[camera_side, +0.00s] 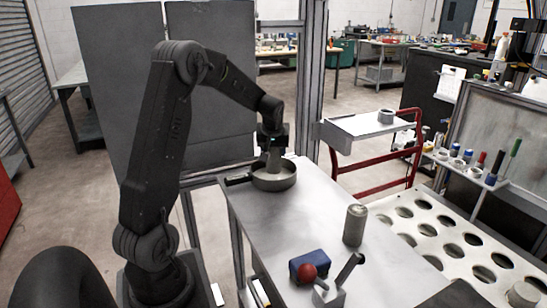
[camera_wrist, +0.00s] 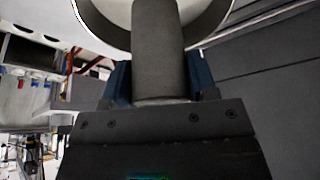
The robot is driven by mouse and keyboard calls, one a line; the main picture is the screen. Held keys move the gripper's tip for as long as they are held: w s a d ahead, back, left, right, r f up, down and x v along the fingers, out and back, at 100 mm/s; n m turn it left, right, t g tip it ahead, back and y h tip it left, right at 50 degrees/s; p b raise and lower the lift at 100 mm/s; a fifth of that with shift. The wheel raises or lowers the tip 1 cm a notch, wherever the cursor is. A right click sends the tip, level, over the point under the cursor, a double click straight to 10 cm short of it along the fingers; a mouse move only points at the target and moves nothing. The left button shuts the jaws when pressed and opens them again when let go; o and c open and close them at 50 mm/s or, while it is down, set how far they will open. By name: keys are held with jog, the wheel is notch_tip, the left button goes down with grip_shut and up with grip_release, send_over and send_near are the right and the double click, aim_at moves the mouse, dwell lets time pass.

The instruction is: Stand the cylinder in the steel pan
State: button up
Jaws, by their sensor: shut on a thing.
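The grey cylinder (camera_side: 274,160) is upright in my gripper (camera_side: 273,146), which is shut on its upper part. In the wrist view the cylinder (camera_wrist: 157,50) sits between the two blue fingers of my gripper (camera_wrist: 160,82). The round steel pan (camera_side: 274,183) stands on the far end of the table, directly under my gripper, its dark handle pointing left. The cylinder's lower end is over or within the pan's rim. I cannot tell whether it touches the pan's floor. The pan's wall (camera_wrist: 213,20) shows behind the cylinder in the wrist view.
A grey can (camera_side: 355,226) stands on the table (camera_side: 290,222). Nearer lie a blue block (camera_side: 305,262), a red ball (camera_side: 308,272) and a grey holder with a dark handle (camera_side: 330,292). A white panel with several holes (camera_side: 455,232) is at right. The table between pan and can is clear.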

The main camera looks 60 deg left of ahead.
jog(key=shift+f, duration=1.2)
jog(key=shift+f, duration=0.15)
jog(key=o, duration=1.2)
jog(key=v, duration=1.2)
jog(key=s+d+r+m+t+h, duration=0.1)
jog(key=s+d+r+m, duration=0.15)
jog(key=d, duration=0.65)
jog(key=s+d+r+m+t, duration=0.1)
jog(key=s+d+r+m, duration=0.15)
jog(key=d, duration=0.65)
jog(key=s+d+f+m+t+h, duration=0.1)
jog(key=s+d+f+m+h, duration=0.1)
jog(key=s+d+m, duration=0.5)
jog(key=s+d+h, duration=0.1)
jog(key=s+d, duration=0.3)
jog(key=d, duration=0.1)
jog(key=shift+s+d+f, duration=0.2)
jog(key=shift+s+d, duration=0.1)
jog(key=shift+d, duration=0.1)
